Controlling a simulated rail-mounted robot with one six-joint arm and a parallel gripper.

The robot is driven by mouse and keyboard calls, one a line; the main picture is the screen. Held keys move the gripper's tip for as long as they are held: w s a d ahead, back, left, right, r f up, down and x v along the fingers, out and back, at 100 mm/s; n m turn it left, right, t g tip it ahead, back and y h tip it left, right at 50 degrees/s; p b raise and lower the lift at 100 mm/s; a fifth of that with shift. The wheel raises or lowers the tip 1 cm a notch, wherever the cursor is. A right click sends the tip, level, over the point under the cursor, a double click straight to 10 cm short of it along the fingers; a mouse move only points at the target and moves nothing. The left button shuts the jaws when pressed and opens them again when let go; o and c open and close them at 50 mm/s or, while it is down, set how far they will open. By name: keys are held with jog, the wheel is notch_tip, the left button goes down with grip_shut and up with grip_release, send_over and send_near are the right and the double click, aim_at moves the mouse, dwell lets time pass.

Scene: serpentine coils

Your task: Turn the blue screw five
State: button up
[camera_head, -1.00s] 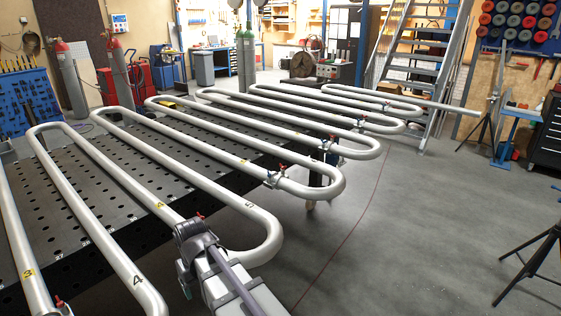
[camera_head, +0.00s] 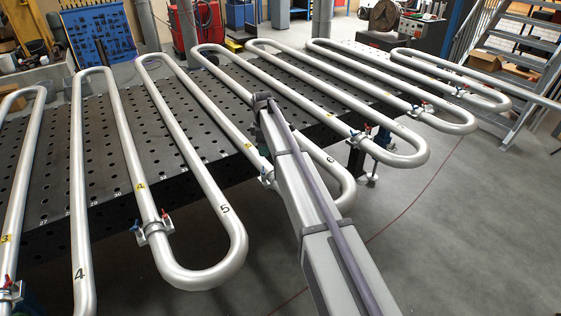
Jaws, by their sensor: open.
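The serpentine coil is silvery tube in long loops over a table. A clamp (camera_head: 267,179) with a blue part (camera_head: 264,172) sits on the tube beside a small yellow label (camera_head: 248,147), which seems to read 5. My arm hides part of this clamp. My gripper (camera_head: 262,99) is beyond it, up and slightly left in the picture, over the table. Its jaws are open but small and dark, and I see nothing in them. The nearer clamp (camera_head: 155,231), beside the yellow 4, shows a blue screw (camera_head: 136,226) and a red screw (camera_head: 165,215).
More clamps stand at the left (camera_head: 10,291) and along the right bends (camera_head: 357,136). The dark perforated table (camera_head: 55,170) lies under the coil. Tube bends overhang its front edge. The grey floor (camera_head: 455,220) at right is open.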

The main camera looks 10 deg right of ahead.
aim_at(263, 171)
jog(key=f+b, duration=0.7)
jog(key=a+f+b, duration=0.1)
jog(key=f+b, duration=0.3)
jog(key=shift+s+a, duration=0.1)
jog(key=shift+s, duration=0.15)
jog(key=shift+r, duration=0.2)
jog(key=c, duration=0.9)
jog(key=shift+c, duration=0.2)
